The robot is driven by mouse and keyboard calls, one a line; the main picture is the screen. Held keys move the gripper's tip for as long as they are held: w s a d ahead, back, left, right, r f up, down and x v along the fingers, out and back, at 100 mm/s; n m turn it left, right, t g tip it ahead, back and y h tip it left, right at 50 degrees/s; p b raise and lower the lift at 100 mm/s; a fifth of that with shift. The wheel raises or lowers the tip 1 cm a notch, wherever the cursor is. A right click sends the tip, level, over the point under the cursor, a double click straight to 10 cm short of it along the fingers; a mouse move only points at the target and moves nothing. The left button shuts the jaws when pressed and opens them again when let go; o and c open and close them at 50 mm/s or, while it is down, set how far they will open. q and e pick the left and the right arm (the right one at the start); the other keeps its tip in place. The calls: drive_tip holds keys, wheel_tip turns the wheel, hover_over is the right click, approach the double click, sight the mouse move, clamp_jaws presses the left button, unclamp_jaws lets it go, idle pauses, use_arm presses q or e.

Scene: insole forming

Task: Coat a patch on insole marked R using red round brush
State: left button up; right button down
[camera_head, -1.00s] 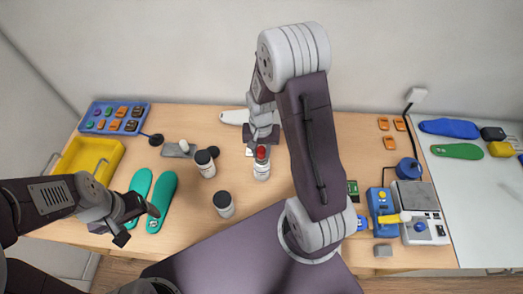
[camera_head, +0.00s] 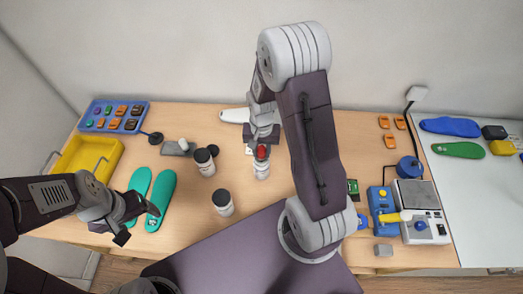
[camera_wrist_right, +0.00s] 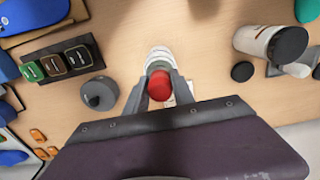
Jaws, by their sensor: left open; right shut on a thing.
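Two teal insoles, a left one (camera_head: 139,184) and a right one (camera_head: 161,200), lie side by side on the table at the left; no R mark is legible. My left gripper (camera_head: 136,222) is open and empty beside their near ends. My right gripper (camera_head: 262,140) is shut on the red round brush (camera_head: 262,152), whose red top also shows between the fingers in the right wrist view (camera_wrist_right: 160,85). The brush is upright at the mouth of a white jar (camera_head: 261,171); its lower end is hidden, so I cannot tell how deep it sits.
Two dark-lidded jars (camera_head: 204,164) (camera_head: 223,205) stand between the insoles and the brush. A yellow tray (camera_head: 88,158) and a blue tray of small blocks (camera_head: 113,116) are at the left. A blue device (camera_head: 382,210) and a scale-like machine (camera_head: 424,226) are at the right.

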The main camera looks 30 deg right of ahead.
sight(261, 148)
drive_tip(key=shift+f+b, duration=0.3)
drive_tip(key=shift+f, duration=0.15)
drive_tip(key=shift+s, duration=0.1)
idle(1.0)
wheel_tip(261, 148, up, 7)
drive_tip(key=p, duration=0.7)
drive_tip(key=shift+r, duration=0.1)
idle(0.6)
